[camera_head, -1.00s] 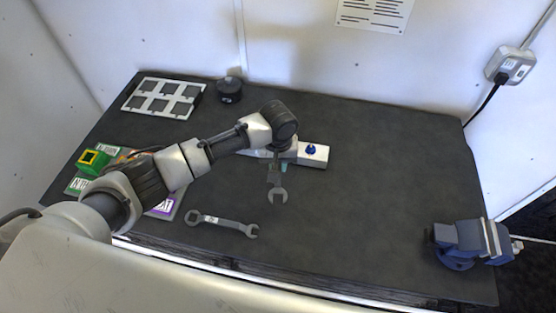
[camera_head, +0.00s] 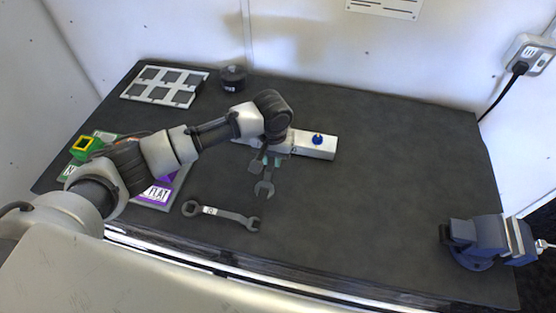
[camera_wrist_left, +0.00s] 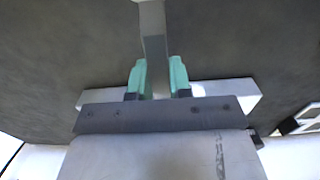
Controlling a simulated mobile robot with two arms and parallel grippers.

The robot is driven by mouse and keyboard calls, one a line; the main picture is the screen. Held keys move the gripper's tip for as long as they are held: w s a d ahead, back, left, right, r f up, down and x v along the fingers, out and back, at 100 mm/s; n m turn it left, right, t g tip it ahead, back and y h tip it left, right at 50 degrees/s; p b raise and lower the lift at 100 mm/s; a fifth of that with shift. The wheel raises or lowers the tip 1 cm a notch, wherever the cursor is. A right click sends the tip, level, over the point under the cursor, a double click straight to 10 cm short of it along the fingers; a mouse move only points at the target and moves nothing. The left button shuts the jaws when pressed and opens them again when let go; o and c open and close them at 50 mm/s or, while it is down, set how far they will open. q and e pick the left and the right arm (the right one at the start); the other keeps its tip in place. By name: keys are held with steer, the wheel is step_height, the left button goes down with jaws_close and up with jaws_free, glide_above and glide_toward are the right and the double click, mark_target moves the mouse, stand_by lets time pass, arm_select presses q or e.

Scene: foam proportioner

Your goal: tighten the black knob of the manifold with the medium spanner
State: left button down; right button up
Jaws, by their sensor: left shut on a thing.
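My left gripper (camera_head: 269,160) is shut on a grey open-ended spanner (camera_head: 264,187). The spanner's open jaw points toward the table's front edge. In the left wrist view the teal fingertips (camera_wrist_left: 157,80) pinch the spanner's flat grey handle (camera_wrist_left: 153,38). The pale manifold block (camera_head: 328,153) lies just behind the gripper, with a blue knob (camera_head: 318,139) on top. It also shows in the left wrist view (camera_wrist_left: 236,91), behind the fingers. My arm covers the block's left part, and I cannot make out the black knob. My right gripper is not in view.
Another, larger spanner (camera_head: 222,214) lies in front of the held one. A blue vise (camera_head: 485,241) stands at the right front. A white tray (camera_head: 163,86) and a black cylinder (camera_head: 232,78) are at the back left. The table's right middle is clear.

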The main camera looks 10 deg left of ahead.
arm_select(q)
steer(key=shift+w+a+f+m+b, duration=0.1)
steer(key=shift+a+m+b, duration=0.8)
steer(key=shift+b, duration=0.35)
steer(key=a+m+b, duration=0.2)
steer(key=b, duration=0.1)
steer(key=shift+w, duration=0.25)
steer(key=shift+w+a+r+m, duration=0.15)
steer(key=shift+a+r+m, duration=0.15)
steer(key=shift+m, duration=0.2)
steer(key=shift+w+a+m+p, duration=0.4)
steer(key=shift+a+m+p, duration=0.15)
steer(key=shift+a+m, duration=0.2)
steer(key=shift+w+a+m+p, duration=0.35)
steer(key=shift+w+a+m, duration=0.35)
steer(key=shift+m, duration=0.45)
steer(key=shift+w+a+m, duration=0.55)
steer(key=shift+w+m, duration=0.05)
steer(key=shift+m, duration=0.4)
steer(key=shift+s+d+n+p, duration=0.65)
steer(key=shift+n+p, duration=0.35)
steer(key=shift+p, duration=1.15)
steer(key=shift+s+a+r+p, duration=0.1)
steer(key=shift+a+r+p, duration=0.05)
steer(key=shift+r+p, duration=2.9)
steer(key=shift+f, duration=0.25)
